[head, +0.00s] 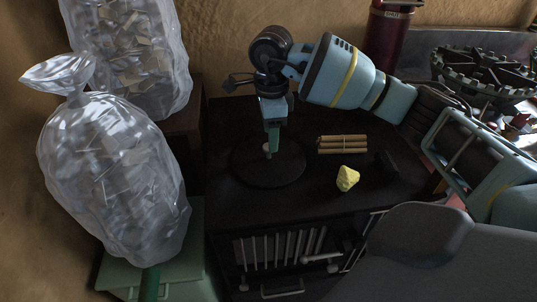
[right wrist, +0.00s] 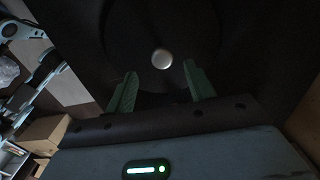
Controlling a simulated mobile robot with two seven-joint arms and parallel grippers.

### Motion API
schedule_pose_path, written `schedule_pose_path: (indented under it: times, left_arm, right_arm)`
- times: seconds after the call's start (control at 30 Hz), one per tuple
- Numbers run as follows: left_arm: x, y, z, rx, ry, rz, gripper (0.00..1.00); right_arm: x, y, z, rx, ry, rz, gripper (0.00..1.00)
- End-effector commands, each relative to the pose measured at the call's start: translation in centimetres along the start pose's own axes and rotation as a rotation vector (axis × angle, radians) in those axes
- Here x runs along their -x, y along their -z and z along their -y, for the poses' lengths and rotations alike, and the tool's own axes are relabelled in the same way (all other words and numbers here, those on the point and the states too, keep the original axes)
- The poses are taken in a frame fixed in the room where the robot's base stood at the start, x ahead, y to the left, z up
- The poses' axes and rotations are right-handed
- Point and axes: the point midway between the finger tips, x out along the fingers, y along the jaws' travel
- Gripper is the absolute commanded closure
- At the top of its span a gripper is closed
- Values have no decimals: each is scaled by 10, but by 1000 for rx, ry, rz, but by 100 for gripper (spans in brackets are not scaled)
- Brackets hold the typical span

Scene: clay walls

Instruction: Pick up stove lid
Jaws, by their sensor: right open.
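The stove lid (head: 262,179) is a flat, round, dark disc lying on the top of the black stove (head: 225,200). It has a small silver knob at its centre, which shows clearly in the right wrist view (right wrist: 161,59). My right gripper (head: 272,150) points down over the middle of the lid, close to the knob. In the right wrist view its two green fingers (right wrist: 161,86) are apart with nothing between them, and the knob appears just beyond their tips. Whether the fingers touch the lid I cannot tell. My left gripper is not in view.
A bundle of sticks (head: 342,144) and a yellow lump (head: 347,178) lie right of the lid. A dark red cylinder (head: 386,40) and a toothed ring (head: 480,72) are behind my right arm.

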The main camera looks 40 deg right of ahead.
Motion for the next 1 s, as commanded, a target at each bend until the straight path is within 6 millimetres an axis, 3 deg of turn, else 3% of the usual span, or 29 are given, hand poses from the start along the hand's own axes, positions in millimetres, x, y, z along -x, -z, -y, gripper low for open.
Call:
schedule_pose_path:
  times: [0.4, 0.67, 1.0]
  left_arm:
    - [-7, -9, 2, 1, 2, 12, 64]
    - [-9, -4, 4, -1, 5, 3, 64]
    - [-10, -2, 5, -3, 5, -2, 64]
  right_arm:
    - [-49, -4, 4, -1, -3, -3, 46]
    - [-52, -4, 4, 0, -1, -1, 46]
    - [-51, -4, 4, 0, -1, -1, 89]
